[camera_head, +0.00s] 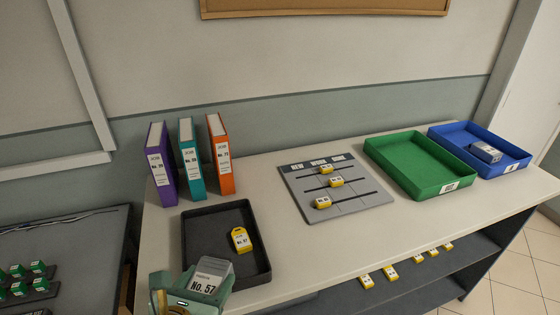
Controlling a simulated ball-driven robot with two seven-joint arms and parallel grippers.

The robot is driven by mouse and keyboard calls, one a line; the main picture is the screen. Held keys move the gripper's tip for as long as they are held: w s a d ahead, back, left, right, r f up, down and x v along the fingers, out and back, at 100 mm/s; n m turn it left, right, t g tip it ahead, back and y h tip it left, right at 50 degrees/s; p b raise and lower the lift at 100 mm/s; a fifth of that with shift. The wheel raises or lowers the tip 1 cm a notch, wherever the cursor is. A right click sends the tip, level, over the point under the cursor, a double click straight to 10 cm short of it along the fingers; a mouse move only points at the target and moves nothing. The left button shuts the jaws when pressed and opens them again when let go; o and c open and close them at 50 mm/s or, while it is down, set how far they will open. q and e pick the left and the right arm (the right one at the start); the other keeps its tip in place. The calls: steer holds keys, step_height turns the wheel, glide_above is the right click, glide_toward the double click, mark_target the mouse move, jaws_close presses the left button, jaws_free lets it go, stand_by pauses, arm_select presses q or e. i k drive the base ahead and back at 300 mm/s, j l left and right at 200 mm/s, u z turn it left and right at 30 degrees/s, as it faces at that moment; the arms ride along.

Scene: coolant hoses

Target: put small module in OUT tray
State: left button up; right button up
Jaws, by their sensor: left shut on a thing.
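My left gripper (190,292) is at the bottom of the view, at the near edge of the black tray. It is shut on a grey module (215,268) with a white label reading "No. 57". The gripper hides part of the module. A green tray (452,176) stands empty on the right of the table, with a small label on its front that I cannot read surely. A blue tray (521,153) beside it holds another grey module (486,152). Which tray is marked OUT is too small to tell. My right gripper is not in view.
The black tray (190,248) holds a yellow tag (240,239). Purple, teal and orange binders (222,160) stand upright behind it. A grey board (300,193) with several yellow tags lies mid-table. More yellow tags (390,272) are on the lower shelf. Free table surface (330,245) lies in front of the board.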

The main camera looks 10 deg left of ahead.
mark_target(401, 167)
steer(key=i+l, duration=0.3)
steer(key=l, duration=0.15)
steer(key=i+l, duration=0.3)
steer(key=l, duration=0.15)
steer(key=i+l, duration=0.25)
steer(key=l, duration=0.2)
steer(key=i+l, duration=0.3)
steer(key=l, duration=0.15)
steer(key=i+l, duration=0.3)
steer(key=l, duration=0.15)
steer(key=i+l, duration=0.3)
steer(key=l, duration=0.15)
